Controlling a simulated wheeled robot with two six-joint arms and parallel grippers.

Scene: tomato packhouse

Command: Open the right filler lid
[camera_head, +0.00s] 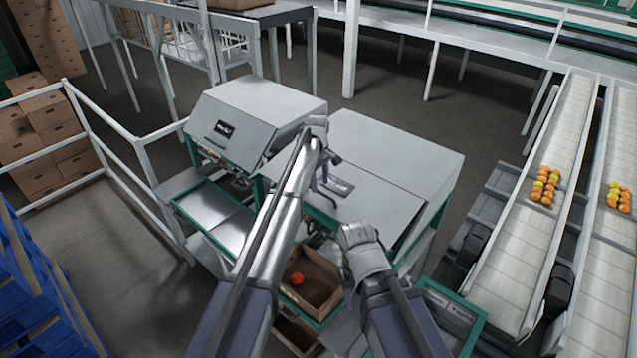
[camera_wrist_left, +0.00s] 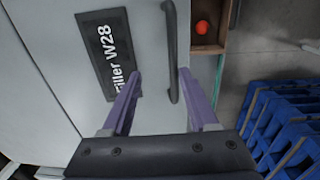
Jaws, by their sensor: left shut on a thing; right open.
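The right filler lid (camera_head: 375,195) is the grey front panel of the right-hand machine. A dark gap shows along its right side, so it looks partly raised. In the left wrist view the lid (camera_wrist_left: 150,30) carries a dark "Filler W28" plate (camera_wrist_left: 108,62) and a dark bar handle (camera_wrist_left: 171,45). My left gripper (camera_head: 322,187) is at the lid; its purple fingers (camera_wrist_left: 160,78) lie either side of the handle's lower part and are shut on it. My right gripper (camera_head: 347,285) is open and empty, low in front of the lid, beside the box.
A cardboard box (camera_head: 322,272) with a red tomato (camera_head: 297,279) stands below the lid. A similar filler (camera_head: 255,105) with its lid down is at left. Conveyors (camera_head: 520,220) with fruit run at right.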

